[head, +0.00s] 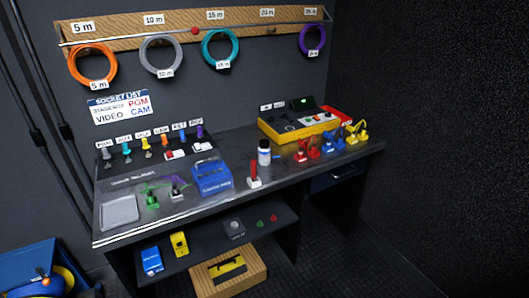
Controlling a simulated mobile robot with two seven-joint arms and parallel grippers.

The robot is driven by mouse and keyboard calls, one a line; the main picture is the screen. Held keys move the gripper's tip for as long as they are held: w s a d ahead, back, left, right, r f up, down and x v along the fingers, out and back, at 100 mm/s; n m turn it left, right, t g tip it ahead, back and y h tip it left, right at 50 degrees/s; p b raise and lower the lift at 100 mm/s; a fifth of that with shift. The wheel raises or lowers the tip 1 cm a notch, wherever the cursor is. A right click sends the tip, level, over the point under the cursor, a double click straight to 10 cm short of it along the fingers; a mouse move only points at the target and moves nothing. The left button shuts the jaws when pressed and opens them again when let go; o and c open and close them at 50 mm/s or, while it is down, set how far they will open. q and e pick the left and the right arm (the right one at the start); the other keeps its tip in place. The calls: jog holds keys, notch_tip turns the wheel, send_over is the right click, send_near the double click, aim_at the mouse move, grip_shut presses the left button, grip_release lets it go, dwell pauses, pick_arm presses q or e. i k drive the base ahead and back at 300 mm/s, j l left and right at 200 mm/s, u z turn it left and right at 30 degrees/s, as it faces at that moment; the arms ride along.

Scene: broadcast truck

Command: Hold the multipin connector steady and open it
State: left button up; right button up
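No part of my left or right gripper shows in the head view. I cannot tell for sure which thing is the multipin connector. A dark grey block with a round face (233,227) sits on the lower shelf under the bench, with a label too small to read. On the bench top, a small grey-and-white piece (177,193) stands left of a blue box (211,179) with a handle and a white label. Whether any of these is open or shut is too small to tell.
The dark bench (225,160) runs along the wall. It carries a grey tray (119,213), a white bottle (264,152), a yellow case (298,125) and red, blue and yellow clamp-like pieces. A wooden crate (229,271) stands underneath. A blue bin (30,262) is at lower left. Floor at right is clear.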

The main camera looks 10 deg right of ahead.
aim_at(264, 157)
jog(key=i+l+u, duration=0.3)
jog(key=i+l, duration=0.15)
jog(key=l, duration=0.15)
jog(key=i+l+u, duration=0.1)
jog(key=l, duration=0.25)
jog(key=i+l+u, duration=0.15)
jog(key=l, duration=0.25)
jog(key=i+l+u, duration=0.3)
jog(key=l, duration=0.4)
jog(key=l+u, duration=0.2)
jog(key=l, duration=0.4)
jog(key=k+l+u, duration=0.1)
jog(key=l, duration=0.3)
jog(key=k+l+u, duration=0.1)
jog(key=l, duration=0.35)
jog(key=k, duration=0.05)
